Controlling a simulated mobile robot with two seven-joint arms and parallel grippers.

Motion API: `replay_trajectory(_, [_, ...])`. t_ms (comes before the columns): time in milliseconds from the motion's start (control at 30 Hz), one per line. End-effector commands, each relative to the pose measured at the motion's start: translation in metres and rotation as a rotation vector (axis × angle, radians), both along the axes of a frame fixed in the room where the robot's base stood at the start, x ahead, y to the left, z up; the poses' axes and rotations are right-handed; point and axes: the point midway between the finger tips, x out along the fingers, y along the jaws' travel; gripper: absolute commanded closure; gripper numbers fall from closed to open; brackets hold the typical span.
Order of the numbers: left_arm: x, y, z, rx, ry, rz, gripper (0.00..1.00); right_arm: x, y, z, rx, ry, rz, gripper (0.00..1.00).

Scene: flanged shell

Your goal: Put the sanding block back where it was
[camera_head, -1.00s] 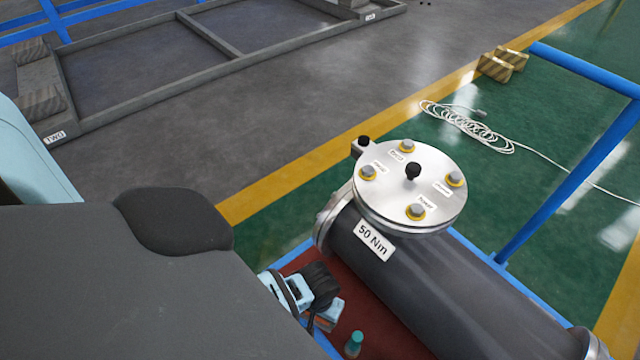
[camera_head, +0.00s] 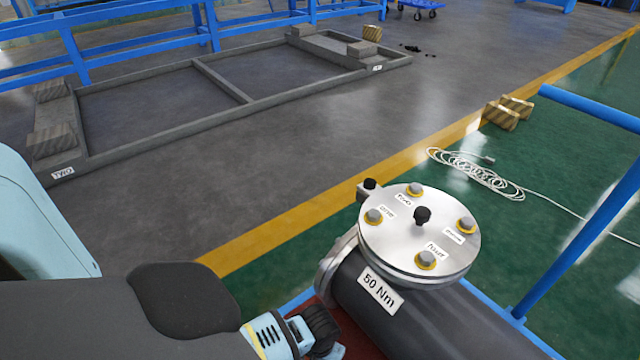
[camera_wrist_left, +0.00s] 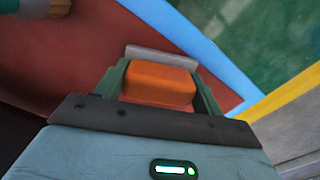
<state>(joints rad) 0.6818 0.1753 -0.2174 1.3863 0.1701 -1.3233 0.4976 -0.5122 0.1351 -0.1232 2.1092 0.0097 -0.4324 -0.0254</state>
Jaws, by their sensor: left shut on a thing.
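The sanding block (camera_wrist_left: 158,84) is an orange block between the green fingers of my left gripper (camera_wrist_left: 160,88) in the left wrist view. The gripper is shut on it. A grey strip shows along the block's far side. The red surface (camera_wrist_left: 95,60) lies behind them; I cannot tell whether the block touches it. In the head view my left gripper (camera_head: 322,335) is at the bottom edge, left of the dark pipe, and the block cannot be made out there. My right gripper is not in view.
The dark pipe (camera_head: 385,330) with its bolted round silver flange (camera_head: 420,250) stands right of my left gripper. Blue rails (camera_head: 570,210) edge the right side. A white cable coil (camera_head: 475,172) and wooden blocks (camera_head: 508,112) lie on the floor behind. A handle-like object (camera_wrist_left: 40,8) shows at the wrist view's top left.

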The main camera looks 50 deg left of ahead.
Motion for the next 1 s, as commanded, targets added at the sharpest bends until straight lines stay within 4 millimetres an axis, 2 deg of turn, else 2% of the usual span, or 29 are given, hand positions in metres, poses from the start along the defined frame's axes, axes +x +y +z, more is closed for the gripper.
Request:
replay_trajectory(200, [0.001, 0.0, -0.002, 0.0, -0.001, 0.0, 0.53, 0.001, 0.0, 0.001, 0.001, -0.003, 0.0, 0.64])
replay_trajectory(233, [0.0, 0.0, -0.003, 0.0, -0.001, 0.0, 0.31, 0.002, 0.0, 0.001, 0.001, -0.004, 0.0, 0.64])
replay_trajectory(400, [0.0, 0.0, -0.002, 0.0, -0.001, 0.0, 0.1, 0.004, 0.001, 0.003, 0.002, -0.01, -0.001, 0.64])
replay_trajectory(767, [0.0, 0.0, 0.003, 0.0, -0.001, 0.0, 0.1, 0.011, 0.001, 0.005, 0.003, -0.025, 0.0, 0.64])
replay_trajectory(867, [0.001, 0.0, 0.016, 0.0, -0.005, 0.0, 0.1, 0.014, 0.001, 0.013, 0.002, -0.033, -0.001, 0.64])
replay_trajectory(1000, [0.002, 0.0, 0.044, -0.001, -0.008, 0.0, 0.1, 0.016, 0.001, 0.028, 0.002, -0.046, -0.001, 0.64])
